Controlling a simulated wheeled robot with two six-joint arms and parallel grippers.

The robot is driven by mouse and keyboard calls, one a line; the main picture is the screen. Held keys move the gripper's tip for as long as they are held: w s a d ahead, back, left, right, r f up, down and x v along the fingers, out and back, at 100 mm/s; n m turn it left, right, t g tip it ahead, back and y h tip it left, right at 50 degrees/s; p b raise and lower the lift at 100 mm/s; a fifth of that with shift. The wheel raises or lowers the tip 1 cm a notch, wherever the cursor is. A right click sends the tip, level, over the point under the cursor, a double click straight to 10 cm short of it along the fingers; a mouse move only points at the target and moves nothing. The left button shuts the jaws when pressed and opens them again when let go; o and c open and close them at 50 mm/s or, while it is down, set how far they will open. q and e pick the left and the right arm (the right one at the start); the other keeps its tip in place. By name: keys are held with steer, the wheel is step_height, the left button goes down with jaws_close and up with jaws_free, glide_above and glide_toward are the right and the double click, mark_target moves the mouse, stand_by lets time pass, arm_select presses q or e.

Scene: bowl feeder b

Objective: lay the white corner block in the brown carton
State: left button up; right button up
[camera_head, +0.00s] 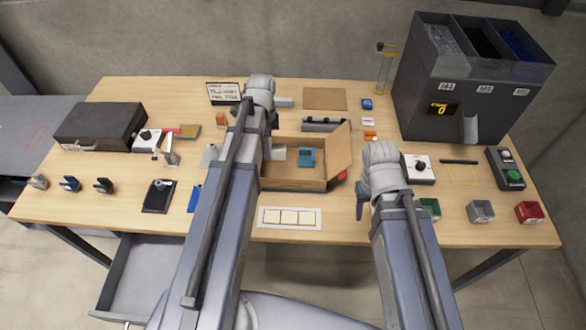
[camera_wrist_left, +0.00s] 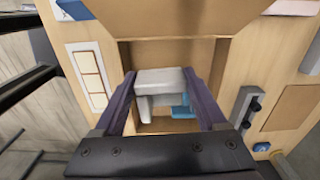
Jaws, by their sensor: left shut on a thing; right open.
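The brown carton (camera_head: 292,184) stands open near the middle of the table, a flap spread out on its right. My left gripper (camera_wrist_left: 165,95) is shut on the white corner block (camera_wrist_left: 158,84), with a finger on each side. The wrist view shows the block over the carton's opening; I cannot tell whether it touches the floor. In the head view the block (camera_head: 278,153) shows at the carton's left part, beside my left arm. A blue piece (camera_head: 306,158) lies inside the carton to its right. My right gripper (camera_head: 361,205) is open and empty, right of the carton.
A white strip with several tan squares (camera_head: 290,217) lies in front of the carton. A dark feeder (camera_head: 462,90) stands at the back right. Small bins (camera_head: 481,210) line the right front edge.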

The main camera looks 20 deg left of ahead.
arm_select(q)
steer(key=shift+s+d+f+m, duration=0.15)
steer(key=shift+s+m, duration=0.1)
steer(key=shift+m, duration=0.15)
step_height(320, 180, down, 10)
steer(key=b, duration=1)
arm_select(e)
step_height(320, 180, down, 10)
steer(key=shift+f, duration=0.2)
steer(key=shift+r, duration=0.15)
arm_select(q)
steer(key=o, duration=1.4)
steer(key=shift+f, duration=0.1)
